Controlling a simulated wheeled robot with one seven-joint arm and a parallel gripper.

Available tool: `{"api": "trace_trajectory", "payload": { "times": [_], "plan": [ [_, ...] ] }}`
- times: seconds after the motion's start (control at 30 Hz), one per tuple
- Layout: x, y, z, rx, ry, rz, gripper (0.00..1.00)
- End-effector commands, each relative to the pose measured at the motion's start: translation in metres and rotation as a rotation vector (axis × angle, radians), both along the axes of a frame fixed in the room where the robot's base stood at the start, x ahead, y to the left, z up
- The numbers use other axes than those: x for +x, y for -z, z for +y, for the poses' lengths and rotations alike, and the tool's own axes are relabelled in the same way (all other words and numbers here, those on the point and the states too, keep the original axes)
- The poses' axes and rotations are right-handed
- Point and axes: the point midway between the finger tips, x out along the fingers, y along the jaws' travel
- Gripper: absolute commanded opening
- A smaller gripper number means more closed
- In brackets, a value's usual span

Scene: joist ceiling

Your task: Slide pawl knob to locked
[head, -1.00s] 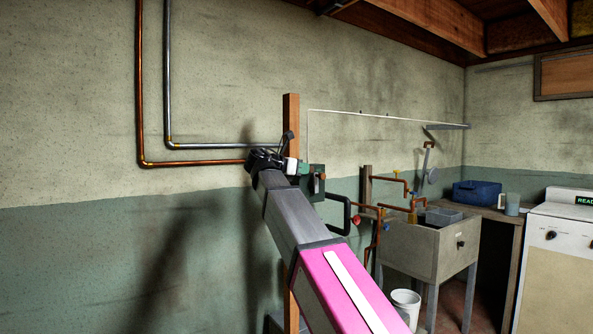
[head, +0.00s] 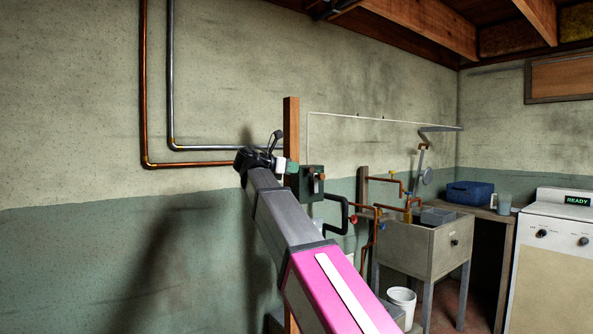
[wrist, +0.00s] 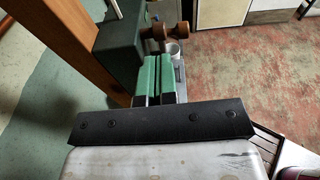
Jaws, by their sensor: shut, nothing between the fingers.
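A dark green housing (head: 313,186) is mounted on the wooden post (head: 291,125); it also shows at the top of the wrist view (wrist: 121,45). Two brown round knobs stick out from it, a nearer one (wrist: 154,32) and a farther one (wrist: 182,29). I cannot tell which is the pawl knob, nor read any locked marking. My gripper (wrist: 158,62) has green fingers, shut together and empty, beside the housing and close below the nearer knob in the picture. In the head view my gripper (head: 293,168) is in front of the post, just left of the housing.
A black crank handle (head: 341,208) with a red knob (head: 354,219) extends right of the housing. Copper pipes (head: 146,100) run along the left wall. A utility sink (head: 424,255), white bucket (head: 402,300) and white appliance (head: 555,260) stand to the right.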

Motion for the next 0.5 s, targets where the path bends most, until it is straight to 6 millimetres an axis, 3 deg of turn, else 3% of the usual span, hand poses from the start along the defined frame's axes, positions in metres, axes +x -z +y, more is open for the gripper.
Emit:
{"api": "trace_trajectory", "payload": {
  "times": [0.5],
  "plan": [
    [-0.044,-0.012,0.060,0.001,-0.002,0.000,0.00]
  ]
}}
